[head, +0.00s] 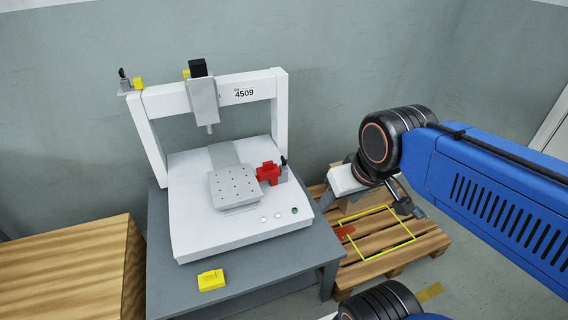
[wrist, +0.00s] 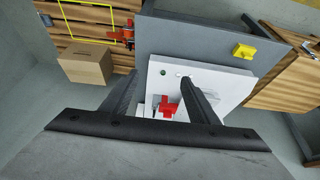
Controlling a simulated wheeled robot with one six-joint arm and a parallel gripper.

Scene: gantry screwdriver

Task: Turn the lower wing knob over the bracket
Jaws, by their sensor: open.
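The lower wing knob (head: 268,173) is red and cross-shaped. It sits low at the right side of the white gantry machine, beside a small grey bracket (head: 284,173) with a black pin. My gripper (wrist: 160,78) is open and empty. In the head view it is to the right of the knob, apart from it, over the pallet side.
The gantry machine (head: 185,225) stands on a grey table (head: 165,280). A yellow block (head: 210,280) lies at the table's front. A pallet (head: 385,262) at the right holds a cardboard box (wrist: 86,64) and a red part (head: 344,232). A wooden crate (head: 60,270) stands left.

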